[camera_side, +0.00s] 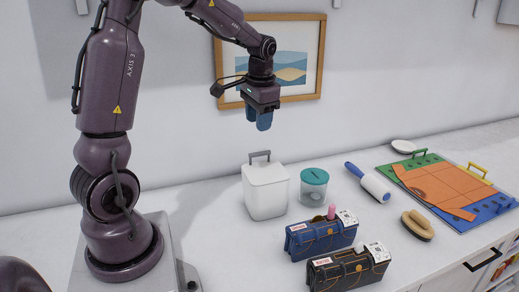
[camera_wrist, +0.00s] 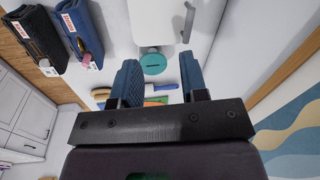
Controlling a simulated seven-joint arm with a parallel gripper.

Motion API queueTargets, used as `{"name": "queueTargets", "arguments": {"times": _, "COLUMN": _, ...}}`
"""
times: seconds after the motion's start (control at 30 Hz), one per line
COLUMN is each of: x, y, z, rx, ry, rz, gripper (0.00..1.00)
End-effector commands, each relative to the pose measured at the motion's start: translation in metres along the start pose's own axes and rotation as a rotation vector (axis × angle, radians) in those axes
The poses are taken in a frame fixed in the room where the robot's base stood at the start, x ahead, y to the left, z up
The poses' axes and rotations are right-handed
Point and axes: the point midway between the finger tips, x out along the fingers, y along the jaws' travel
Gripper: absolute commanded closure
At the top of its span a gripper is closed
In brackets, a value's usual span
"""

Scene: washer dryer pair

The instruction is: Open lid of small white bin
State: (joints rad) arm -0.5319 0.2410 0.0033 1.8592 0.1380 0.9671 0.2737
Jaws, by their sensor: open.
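The small white bin (camera_side: 266,193) stands upright on the white counter, left of a jar. Its lid (camera_side: 264,170) is closed and carries a grey upright handle (camera_side: 260,156). My gripper (camera_side: 260,122) is in the air above the bin, pointing down, apart from it and empty. In the wrist view my gripper's blue fingers (camera_wrist: 163,84) stand apart. The bin (camera_wrist: 154,22) shows at the top of the wrist view, with its handle (camera_wrist: 188,22) at its right side; part of the bin is cut off by the frame edge.
A clear jar with teal lid (camera_side: 314,186) stands close right of the bin. A blue case (camera_side: 318,237) and a black case (camera_side: 345,270) lie in front. A lint roller (camera_side: 370,182), brush (camera_side: 418,225) and colourful board (camera_side: 450,190) are farther right. A framed picture (camera_side: 290,96) hangs behind.

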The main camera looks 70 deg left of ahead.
Motion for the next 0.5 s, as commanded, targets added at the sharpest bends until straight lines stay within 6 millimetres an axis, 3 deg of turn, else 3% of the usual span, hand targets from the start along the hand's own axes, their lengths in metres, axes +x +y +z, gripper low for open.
{"name": "queueTargets", "arguments": {"times": 0.1, "x": 0.014, "y": -0.029, "z": -0.022, "rx": 0.071, "ry": -0.022, "rz": -0.025, "gripper": 0.60}}
{"name": "queueTargets", "arguments": {"times": 0.2, "x": 0.000, "y": -0.038, "z": -0.036, "rx": 0.153, "ry": 0.007, "rz": -0.059, "gripper": 0.60}}
{"name": "queueTargets", "arguments": {"times": 0.37, "x": 0.008, "y": -0.038, "z": -0.034, "rx": 0.201, "ry": -0.006, "rz": -0.058, "gripper": 0.60}}
{"name": "queueTargets", "arguments": {"times": 0.5, "x": 0.029, "y": -0.039, "z": -0.033, "rx": 0.199, "ry": -0.007, "rz": -0.057, "gripper": 0.60}}
